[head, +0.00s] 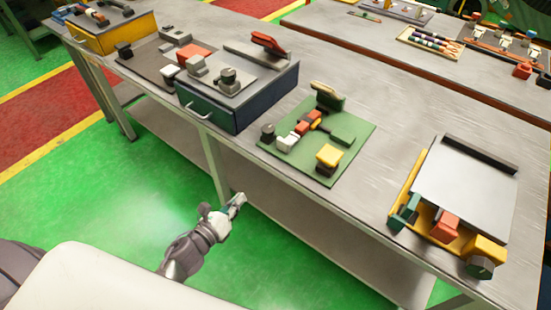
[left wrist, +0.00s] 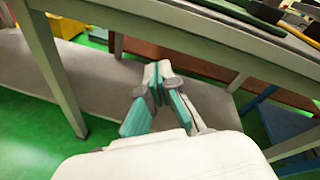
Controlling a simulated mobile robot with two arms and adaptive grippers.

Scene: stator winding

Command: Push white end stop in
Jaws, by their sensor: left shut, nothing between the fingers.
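A small white block (head: 288,141), which looks like the white end stop, sits on the green board (head: 352,145) on the bench. It lies between a dark round knob (head: 267,133) at its left and an orange block (head: 308,121) at its upper right. Whether it touches either is too small to tell. My left gripper (head: 238,200) is low in front of the bench edge, below the tabletop and well apart from the board. It also shows in the left wrist view (left wrist: 158,68), with its fingers together and empty. My right gripper is in neither view.
A blue drawer unit (head: 225,110) with fixtures stands left of the board. A yellow fixture with a grey plate (head: 465,190) stands at the right. The bench's front edge and a lower shelf (head: 300,220) are close to my left gripper. Bare bench top lies right of the board.

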